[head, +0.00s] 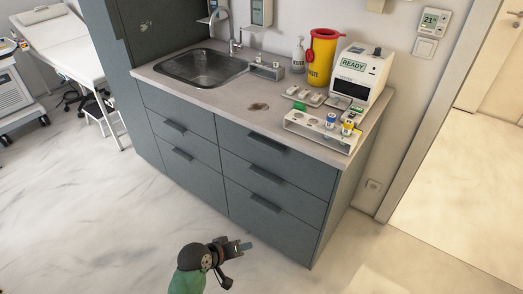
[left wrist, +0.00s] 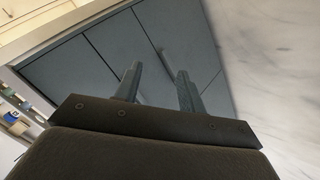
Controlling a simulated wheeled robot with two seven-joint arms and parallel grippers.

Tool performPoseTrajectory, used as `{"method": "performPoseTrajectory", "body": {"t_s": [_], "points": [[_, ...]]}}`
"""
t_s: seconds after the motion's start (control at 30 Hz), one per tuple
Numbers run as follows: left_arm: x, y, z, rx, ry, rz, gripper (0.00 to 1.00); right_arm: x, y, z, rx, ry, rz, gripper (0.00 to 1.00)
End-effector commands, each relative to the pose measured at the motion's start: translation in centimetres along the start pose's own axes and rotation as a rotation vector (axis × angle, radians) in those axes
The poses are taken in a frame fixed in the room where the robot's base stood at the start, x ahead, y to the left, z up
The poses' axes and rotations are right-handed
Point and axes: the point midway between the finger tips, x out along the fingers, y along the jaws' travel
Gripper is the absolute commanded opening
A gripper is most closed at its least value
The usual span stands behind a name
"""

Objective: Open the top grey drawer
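The grey drawer unit under the counter has two columns of drawers with dark bar handles, and all of them look closed. The top drawer of the right column (head: 300,154) has a dark handle (head: 267,143); the top drawer of the left column (head: 195,122) has its own handle (head: 175,126). My left gripper (head: 238,264) is low in front of the unit, apart from it and well below the top handles. In the left wrist view its two fingers (left wrist: 159,82) stand apart with nothing between them, and grey drawer fronts show beyond. My right gripper is out of view.
The counter (head: 205,103) holds a sink (head: 202,68), a yellow waste bin (head: 321,58), a white device (head: 361,76) and a tube rack (head: 321,133) near the front right edge. The marble floor (head: 110,215) before the drawers is clear. A doorway is at right.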

Motion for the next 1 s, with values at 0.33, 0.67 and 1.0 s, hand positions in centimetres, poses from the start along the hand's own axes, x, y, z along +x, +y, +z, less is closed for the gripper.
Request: {"method": "performPoseTrajectory", "body": {"t_s": [0.33,0.67,1.0], "points": [[4.8,6.6,-17.7,-0.413,0.279,0.443,0.40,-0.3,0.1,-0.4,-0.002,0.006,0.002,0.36],[4.8,8.7,-26.4,-0.652,0.377,0.660,0.40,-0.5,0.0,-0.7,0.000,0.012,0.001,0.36],[7.2,10.5,-28.8,-0.667,0.381,0.672,0.40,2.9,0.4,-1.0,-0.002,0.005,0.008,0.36]]}}
